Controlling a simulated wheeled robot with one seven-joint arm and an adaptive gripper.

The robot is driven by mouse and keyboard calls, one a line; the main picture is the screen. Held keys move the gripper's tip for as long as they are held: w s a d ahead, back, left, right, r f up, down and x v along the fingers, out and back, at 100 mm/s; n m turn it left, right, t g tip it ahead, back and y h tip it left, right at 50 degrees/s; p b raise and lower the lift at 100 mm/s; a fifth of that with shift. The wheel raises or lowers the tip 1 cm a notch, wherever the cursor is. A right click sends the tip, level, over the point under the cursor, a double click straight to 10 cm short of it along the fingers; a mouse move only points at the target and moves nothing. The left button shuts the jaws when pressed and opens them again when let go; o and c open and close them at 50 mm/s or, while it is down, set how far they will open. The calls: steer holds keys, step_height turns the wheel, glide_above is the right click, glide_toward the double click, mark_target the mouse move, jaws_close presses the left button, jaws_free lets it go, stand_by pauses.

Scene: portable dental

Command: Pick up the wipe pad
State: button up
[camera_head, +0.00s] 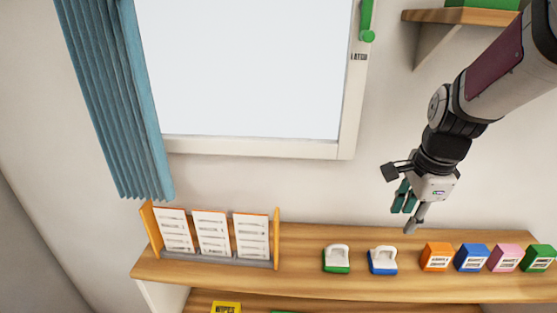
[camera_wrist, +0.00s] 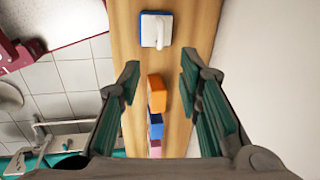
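Two handled pads stand on the wooden shelf in the head view. One has a white top on a green base (camera_head: 337,259), the other a white top on a blue base (camera_head: 382,260). I cannot tell which is the wipe pad. In the wrist view, the blue-edged pad (camera_wrist: 155,31) lies ahead of the fingertips, near the top of the picture. My gripper (camera_head: 409,211) hangs above the shelf, up and to the right of the blue-based pad, apart from it. The wrist view shows its fingers (camera_wrist: 160,72) spread, with nothing held.
An orange box (camera_head: 436,257), a blue box (camera_head: 472,258), a pink box (camera_head: 505,258) and a green box (camera_head: 538,258) line the shelf (camera_head: 304,285) at right. A card rack (camera_head: 277,238) stands at left. A yellow item (camera_head: 226,307) shows lower down. The wall is close behind.

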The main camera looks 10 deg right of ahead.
glide_above(391, 248)
steer(key=s, duration=0.1)
steer(key=f, duration=0.7)
steer(key=shift+a+f, duration=0.25)
steer(key=shift+a, duration=0.05)
steer(key=shift+w+d+f, duration=0.1)
steer(key=shift+w+f, duration=0.1)
steer(key=shift+f, duration=0.85)
steer(key=shift+w+d+f, duration=0.1)
steer(key=shift+w+f, duration=0.15)
steer(key=shift+f, duration=0.75)
steer(key=shift+w+d+f, duration=0.1)
steer(key=shift+w+f, duration=0.1)
steer(key=shift+f, duration=0.85)
jaws_close()
